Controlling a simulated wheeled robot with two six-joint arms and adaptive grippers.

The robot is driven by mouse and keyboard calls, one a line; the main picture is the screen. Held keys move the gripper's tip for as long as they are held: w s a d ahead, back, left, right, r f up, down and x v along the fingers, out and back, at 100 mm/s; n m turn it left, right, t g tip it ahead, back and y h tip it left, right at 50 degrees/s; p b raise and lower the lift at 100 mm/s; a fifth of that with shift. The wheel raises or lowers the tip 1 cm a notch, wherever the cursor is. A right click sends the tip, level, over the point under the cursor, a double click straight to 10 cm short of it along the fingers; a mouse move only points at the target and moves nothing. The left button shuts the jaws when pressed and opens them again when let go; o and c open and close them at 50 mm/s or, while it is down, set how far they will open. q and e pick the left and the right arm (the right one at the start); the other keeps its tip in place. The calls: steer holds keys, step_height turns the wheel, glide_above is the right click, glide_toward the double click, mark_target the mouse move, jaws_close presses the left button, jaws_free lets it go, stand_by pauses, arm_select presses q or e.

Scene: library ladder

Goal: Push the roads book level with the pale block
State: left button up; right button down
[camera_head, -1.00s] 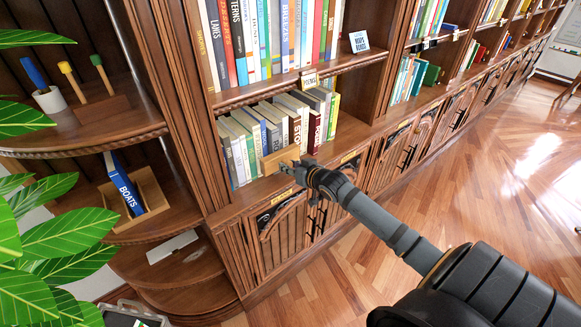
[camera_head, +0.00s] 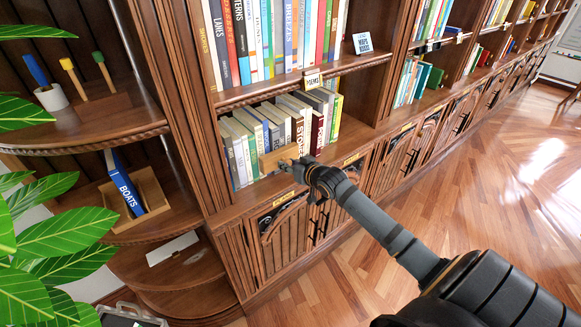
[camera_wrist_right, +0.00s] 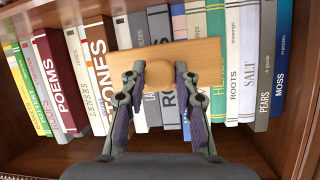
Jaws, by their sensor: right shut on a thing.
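A pale wooden block (camera_wrist_right: 205,57) with a round knob lies across the front of the book row; it also shows in the head view (camera_head: 268,159). My right gripper (camera_wrist_right: 160,76) is shut on the knob, and in the head view the gripper (camera_head: 300,168) is at the lower shelf's front. Below the block, a grey spine with large dark letters starting "RO" (camera_wrist_right: 168,101) shows between the fingers. It may be the roads book; the rest of its title is hidden. I cannot tell whether the block touches the spines. My left gripper is not in view.
STONES (camera_wrist_right: 98,65) and POEMS (camera_wrist_right: 60,85) stand left of the block, ROOTS (camera_wrist_right: 234,80) and SALT (camera_wrist_right: 250,70) to its right. The shelf's side panel (camera_wrist_right: 303,90) bounds the right. A POEMS sign (camera_head: 313,80) hangs above.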

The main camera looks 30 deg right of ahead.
steer(key=shift+w+a+b, duration=0.1)
steer(key=shift+w+b, duration=0.35)
steer(key=shift+w, duration=0.25)
steer(key=shift+r, duration=0.1)
steer(key=shift+s+r+p, duration=0.1)
steer(key=shift+s+p, duration=0.1)
steer(key=shift+p, duration=0.2)
steer(key=shift+s+p, duration=0.65)
steer(key=shift+p, duration=0.3)
steer(key=s+p, duration=0.1)
steer(key=p, duration=0.1)
steer(key=s+p, duration=0.4)
steer(key=shift+s+d, duration=0.2)
steer(key=shift+d, duration=0.1)
